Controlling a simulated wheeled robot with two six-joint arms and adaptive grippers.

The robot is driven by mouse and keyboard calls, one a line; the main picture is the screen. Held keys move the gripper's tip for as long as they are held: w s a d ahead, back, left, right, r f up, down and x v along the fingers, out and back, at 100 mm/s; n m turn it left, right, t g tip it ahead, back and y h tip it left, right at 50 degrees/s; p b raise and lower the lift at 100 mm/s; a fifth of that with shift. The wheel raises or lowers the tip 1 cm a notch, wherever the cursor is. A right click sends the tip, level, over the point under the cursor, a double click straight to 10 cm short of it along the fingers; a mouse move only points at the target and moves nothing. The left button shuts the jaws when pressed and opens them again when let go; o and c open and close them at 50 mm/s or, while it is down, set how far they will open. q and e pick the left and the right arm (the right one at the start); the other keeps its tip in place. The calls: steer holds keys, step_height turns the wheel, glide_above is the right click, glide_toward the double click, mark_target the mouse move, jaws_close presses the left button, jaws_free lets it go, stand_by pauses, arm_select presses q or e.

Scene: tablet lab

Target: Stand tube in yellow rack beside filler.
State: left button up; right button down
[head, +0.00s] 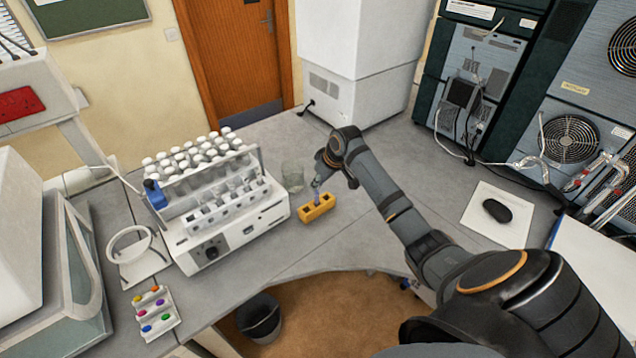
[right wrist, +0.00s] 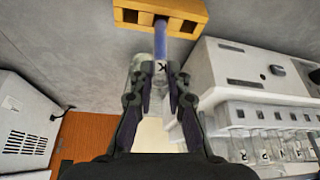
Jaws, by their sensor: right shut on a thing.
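The small yellow rack (head: 318,208) stands on the grey bench to the right of the white filler machine (head: 232,222). My right gripper (head: 319,183) is just above and behind the rack, shut on a tube. In the right wrist view the tube (right wrist: 160,50) is bluish at its far end and bears a dark letter K, between the fingers of my gripper (right wrist: 161,76). Its far end meets the middle of the rack (right wrist: 195,10), between two dark holes; I cannot tell how deep it sits. My left gripper is out of view.
A clear glass beaker (head: 293,178) stands behind the rack, close to the filler. White-capped tubes (head: 200,150) fill the filler's top. A tray of coloured pieces (head: 156,312) lies at the front left. The bench right of the rack is clear under my arm.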

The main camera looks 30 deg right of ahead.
mark_target(318, 191)
steer(key=shift+f+b, duration=0.65)
steer(key=shift+f, duration=0.25)
steer(key=shift+f+b, duration=0.35)
steer(key=shift+f, duration=0.75)
steer(key=c, duration=1.2)
jaws_free()
steer(key=shift+r, duration=0.1)
steer(key=v, duration=1.2)
